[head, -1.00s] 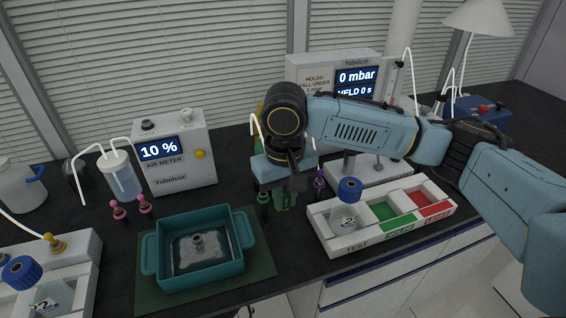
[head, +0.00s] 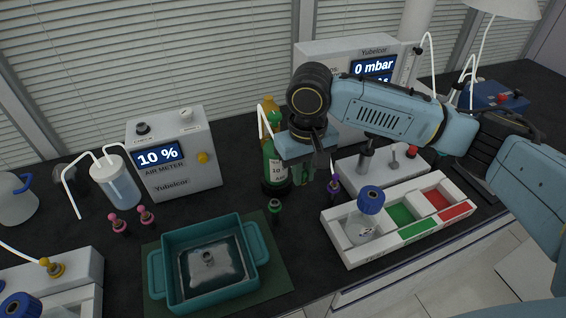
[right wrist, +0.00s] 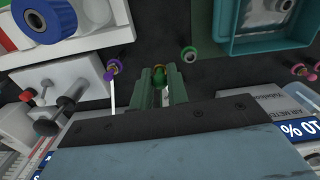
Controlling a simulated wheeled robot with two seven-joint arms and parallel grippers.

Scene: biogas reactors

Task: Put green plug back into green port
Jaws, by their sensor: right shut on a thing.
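My right gripper (head: 304,172) is held above the bench, to the right of the green bottle. It also shows in the right wrist view (right wrist: 161,84), its fingers shut on the green plug (right wrist: 160,71), of which only a small green and yellowish end shows between the fingertips. The green port (head: 275,206) stands upright on the bench, in front of and left of the gripper. My left gripper is out of view.
A green bottle (head: 271,169) stands close left of the gripper. The purple port (head: 334,188) is to its right, with the sorting tray (head: 348,252) beyond. A teal basin (head: 166,292) lies front left. Pink ports (head: 146,215) stand by the air meter (head: 184,178).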

